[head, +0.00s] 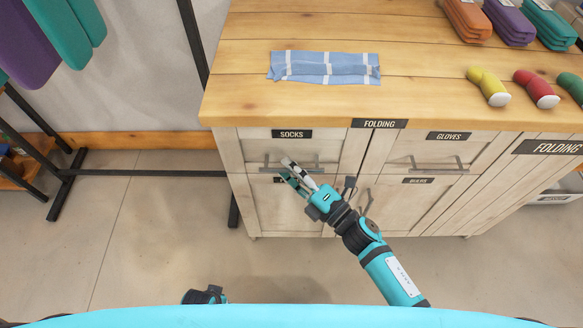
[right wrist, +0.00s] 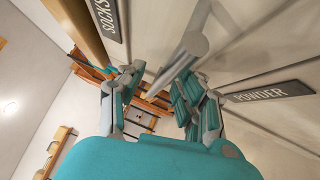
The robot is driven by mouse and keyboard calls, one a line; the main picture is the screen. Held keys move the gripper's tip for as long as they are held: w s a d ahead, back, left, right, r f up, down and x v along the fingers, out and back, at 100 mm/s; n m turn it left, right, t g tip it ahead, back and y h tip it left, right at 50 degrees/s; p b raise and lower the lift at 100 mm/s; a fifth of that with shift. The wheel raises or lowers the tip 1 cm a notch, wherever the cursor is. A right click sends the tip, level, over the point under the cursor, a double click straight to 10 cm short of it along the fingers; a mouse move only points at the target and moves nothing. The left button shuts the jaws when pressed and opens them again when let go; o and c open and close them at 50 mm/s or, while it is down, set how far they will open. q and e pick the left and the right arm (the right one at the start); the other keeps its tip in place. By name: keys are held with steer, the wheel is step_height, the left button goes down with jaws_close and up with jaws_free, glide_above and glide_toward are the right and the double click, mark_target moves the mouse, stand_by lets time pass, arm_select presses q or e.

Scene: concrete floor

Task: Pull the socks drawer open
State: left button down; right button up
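The socks drawer (head: 252,147), with a black SOCKS label (head: 291,134), is at the upper left of the wooden cabinet's front and looks closed. Its grey bar handle (head: 330,170) is partly hidden by my right gripper (head: 288,170). In the right wrist view, the drawer's handle (right wrist: 180,62) runs between the two spread fingers of that gripper (right wrist: 158,92). The gripper is open around the handle, and I cannot tell whether a finger touches it. My left gripper cannot be made out.
A striped blue cloth (head: 324,68) lies on the cabinet top (head: 420,65). Rolled socks (head: 488,86) and folded cloths (head: 466,18) are at the right. The gloves drawer (head: 440,150) is beside the socks drawer. A dark rack leg (head: 195,40) stands left. The floor in front is clear.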

steer(key=shift+c, duration=0.3)
jaws_close()
stand_by(0.3)
